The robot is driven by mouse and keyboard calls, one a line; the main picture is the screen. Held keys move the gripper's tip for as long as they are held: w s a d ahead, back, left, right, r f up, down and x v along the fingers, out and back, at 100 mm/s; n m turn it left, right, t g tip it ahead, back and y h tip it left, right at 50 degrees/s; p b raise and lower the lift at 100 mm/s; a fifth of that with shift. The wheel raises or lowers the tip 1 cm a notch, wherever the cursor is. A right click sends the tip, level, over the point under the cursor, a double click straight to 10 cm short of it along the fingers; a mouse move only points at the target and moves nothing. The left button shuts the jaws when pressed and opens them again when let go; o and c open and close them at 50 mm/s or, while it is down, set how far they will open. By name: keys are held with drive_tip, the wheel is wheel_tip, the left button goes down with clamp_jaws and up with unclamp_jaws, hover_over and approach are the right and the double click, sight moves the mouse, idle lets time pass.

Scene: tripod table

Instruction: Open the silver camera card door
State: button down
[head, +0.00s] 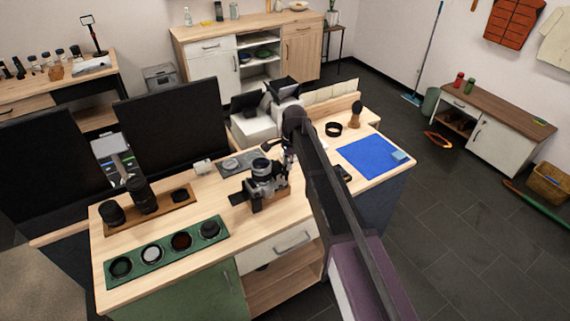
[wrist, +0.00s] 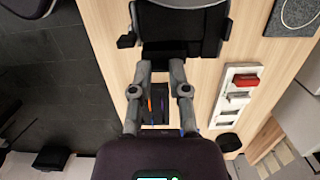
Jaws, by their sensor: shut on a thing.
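The silver camera (head: 265,172) stands on a small wooden base on the near table, with its lens and top dials showing in the head view. In the wrist view its dark body (wrist: 180,32) fills the top middle. My gripper (wrist: 160,66) reaches the camera's near side, beside its right end in the head view. The two fingers stand a little apart, with their tips against a dark part at the camera's edge, which seems to be the card door. The door is hidden between the tips, and its angle cannot be told. My arm hides part of this side in the head view.
A green tray (head: 138,271) of round filters and a wooden tray (head: 165,216) of lenses lie left. A blue mat (head: 365,160), a black ring (head: 333,129) and a brush (head: 355,114) lie right. A white holder (wrist: 238,97) with a red piece is beside the gripper.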

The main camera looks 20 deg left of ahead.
drive_tip(key=w+d+f+g+y+b, duration=0.1)
drive_tip(key=g+y+b, duration=0.1)
drive_tip(key=b, duration=0.1)
drive_tip(key=w+d+f+g+y+b, duration=0.1)
drive_tip(key=g+y+b, duration=0.1)
drive_tip(key=b, duration=0.1)
drive_tip(key=w+d+f+g+y+b, duration=0.1)
drive_tip(key=g+y+b, duration=0.1)
drive_tip(key=g+b, duration=0.1)
drive_tip(key=shift+w+b, duration=0.3)
drive_tip(key=shift+b, duration=0.3)
